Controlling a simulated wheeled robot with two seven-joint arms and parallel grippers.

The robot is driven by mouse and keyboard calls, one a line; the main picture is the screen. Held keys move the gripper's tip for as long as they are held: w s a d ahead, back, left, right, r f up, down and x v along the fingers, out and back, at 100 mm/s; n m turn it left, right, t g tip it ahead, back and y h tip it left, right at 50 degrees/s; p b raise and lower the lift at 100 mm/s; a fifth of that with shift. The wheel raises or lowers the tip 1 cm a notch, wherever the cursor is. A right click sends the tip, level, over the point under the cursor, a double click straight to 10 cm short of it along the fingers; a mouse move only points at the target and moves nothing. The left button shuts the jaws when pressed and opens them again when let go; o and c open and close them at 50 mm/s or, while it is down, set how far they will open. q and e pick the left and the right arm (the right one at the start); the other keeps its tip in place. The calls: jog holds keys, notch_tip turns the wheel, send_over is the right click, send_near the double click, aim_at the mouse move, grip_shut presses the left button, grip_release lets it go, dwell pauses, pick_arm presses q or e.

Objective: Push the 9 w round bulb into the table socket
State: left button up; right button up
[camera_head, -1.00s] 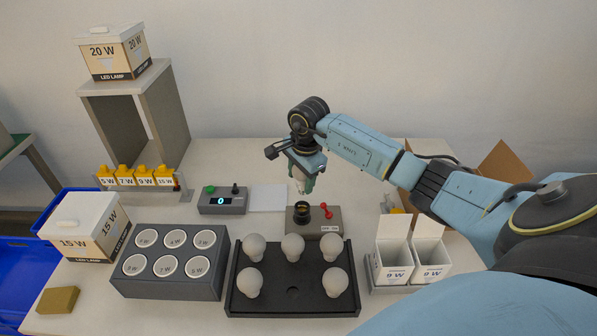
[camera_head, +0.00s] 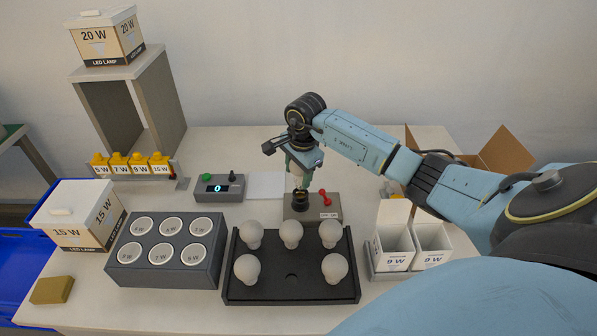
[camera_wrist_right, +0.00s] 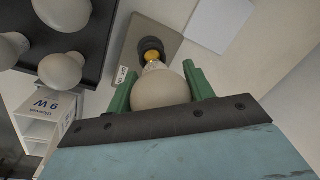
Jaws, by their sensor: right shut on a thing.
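My right gripper (camera_head: 298,178) is above the table socket, pointing down. In the right wrist view its green fingers (camera_wrist_right: 160,92) are shut on a round white bulb (camera_wrist_right: 161,90), whose base points at the socket. The table socket (camera_head: 300,201) is a dark ring on a grey block with a red lever (camera_head: 323,197); it also shows in the right wrist view (camera_wrist_right: 151,46). The bulb's base is at or just over the socket mouth; whether it is inside I cannot tell. My left gripper is not in view.
A black tray (camera_head: 292,291) with several bulbs and one empty hollow lies in front of the socket. A grey block with round labelled wells (camera_head: 165,275) is at left. Two open 9 W boxes (camera_head: 395,248) stand at right. A meter (camera_head: 219,188) reads 0.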

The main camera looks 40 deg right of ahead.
aim_at(298, 183)
jog(key=shift+f, duration=0.15)
jog(key=shift+f+b, duration=1.75)
jog(key=shift+f, duration=0.1)
jog(key=o, duration=1.1)
jog(key=shift+c, duration=0.2)
jog(key=r, duration=0.4)
jog(key=s+r, duration=0.1)
jog(key=r, duration=0.8)
jog(key=shift+s+r, duration=0.15)
jog(key=shift+s, duration=0.25)
